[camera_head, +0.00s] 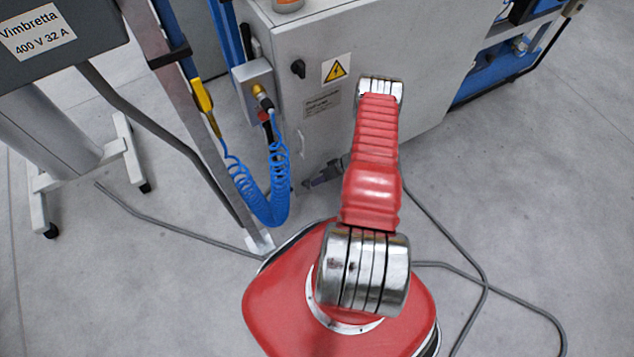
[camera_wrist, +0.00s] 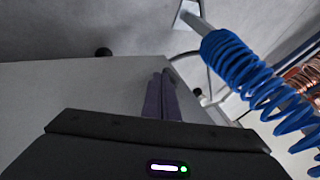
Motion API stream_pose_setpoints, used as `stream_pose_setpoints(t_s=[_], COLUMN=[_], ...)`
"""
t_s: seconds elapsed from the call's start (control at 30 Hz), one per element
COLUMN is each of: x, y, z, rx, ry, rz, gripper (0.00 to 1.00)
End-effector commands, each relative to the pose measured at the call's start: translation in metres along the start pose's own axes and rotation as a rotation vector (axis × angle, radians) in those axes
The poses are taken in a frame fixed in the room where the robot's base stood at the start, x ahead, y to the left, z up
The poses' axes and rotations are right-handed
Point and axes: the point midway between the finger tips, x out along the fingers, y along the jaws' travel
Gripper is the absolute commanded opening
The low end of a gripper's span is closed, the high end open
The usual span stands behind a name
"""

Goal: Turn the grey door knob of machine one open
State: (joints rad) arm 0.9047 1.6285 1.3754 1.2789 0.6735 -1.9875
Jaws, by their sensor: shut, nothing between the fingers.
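The grey cabinet (camera_head: 385,50) of the machine stands ahead of me, and its face also shows in the wrist view (camera_wrist: 70,85). A dark knob (camera_head: 298,68) sits on its upper left, beside the yellow warning sign (camera_head: 336,70). No clearly grey knob can be made out; a thin, small fitting (camera_head: 302,143) shows lower on the left edge. My gripper (camera_head: 307,184) is low in front of the cabinet, below the dark knob and partly behind my red arm. In the wrist view its two fingers (camera_wrist: 162,74) are together and empty. Contact with the cabinet cannot be told.
A blue coiled hose (camera_head: 262,195) hangs left of my gripper; it is close on the right in the wrist view (camera_wrist: 245,70). A metal post (camera_head: 205,120) stands left of the cabinet. Cables (camera_head: 480,275) lie on the floor. Open floor lies at the right.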

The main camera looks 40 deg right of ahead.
Motion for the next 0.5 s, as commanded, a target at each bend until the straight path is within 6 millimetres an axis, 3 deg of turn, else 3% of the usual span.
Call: stream_pose_setpoints(t_s=[0.3,0.5], x=[-0.018,-0.044], y=[0.026,0.028], z=[-0.006,-0.006], rx=[-0.006,-0.005], ry=[-0.003,-0.003], rz=[-0.001,-0.001], gripper=[0.0,0.0])
